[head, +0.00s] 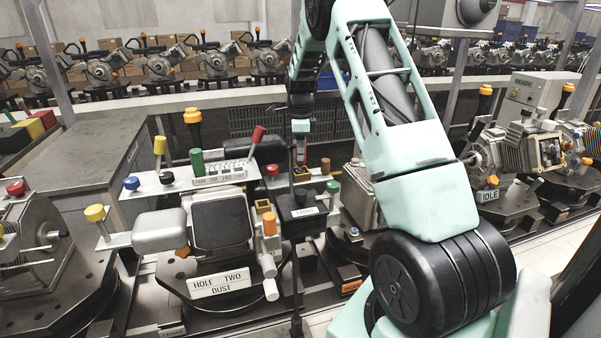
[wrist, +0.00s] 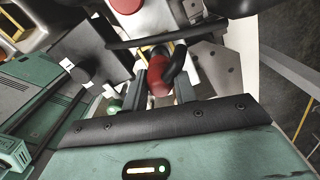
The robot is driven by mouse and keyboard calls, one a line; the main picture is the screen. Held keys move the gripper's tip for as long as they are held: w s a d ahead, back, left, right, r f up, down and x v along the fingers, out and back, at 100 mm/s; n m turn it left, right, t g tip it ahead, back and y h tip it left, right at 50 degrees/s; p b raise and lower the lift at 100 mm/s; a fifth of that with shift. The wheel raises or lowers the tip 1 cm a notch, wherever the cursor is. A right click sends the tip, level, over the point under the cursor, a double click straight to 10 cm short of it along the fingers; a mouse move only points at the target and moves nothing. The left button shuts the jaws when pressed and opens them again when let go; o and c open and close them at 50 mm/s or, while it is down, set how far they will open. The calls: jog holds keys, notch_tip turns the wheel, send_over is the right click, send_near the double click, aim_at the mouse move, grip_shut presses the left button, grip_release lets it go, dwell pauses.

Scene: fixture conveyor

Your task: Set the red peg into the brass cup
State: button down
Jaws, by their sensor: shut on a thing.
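My gripper (wrist: 168,88) is shut on the red peg (wrist: 158,79), which shows between the two dark fingers in the wrist view. A black curved part lies close beside the peg there, and I cannot tell if they touch.
A grey bench (head: 75,150) is at left.

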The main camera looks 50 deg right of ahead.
jog(key=shift+f+b, duration=0.3)
jog(key=shift+f, duration=0.35)
jog(key=shift+f, duration=0.35)
dwell(0.7)
jog(key=c, duration=1)
grip_release()
jog(key=shift+c, duration=0.2)
notch_tip(320, 180, up, 17)
jog(key=b, duration=0.4)
jog(key=shift+r, duration=0.2)
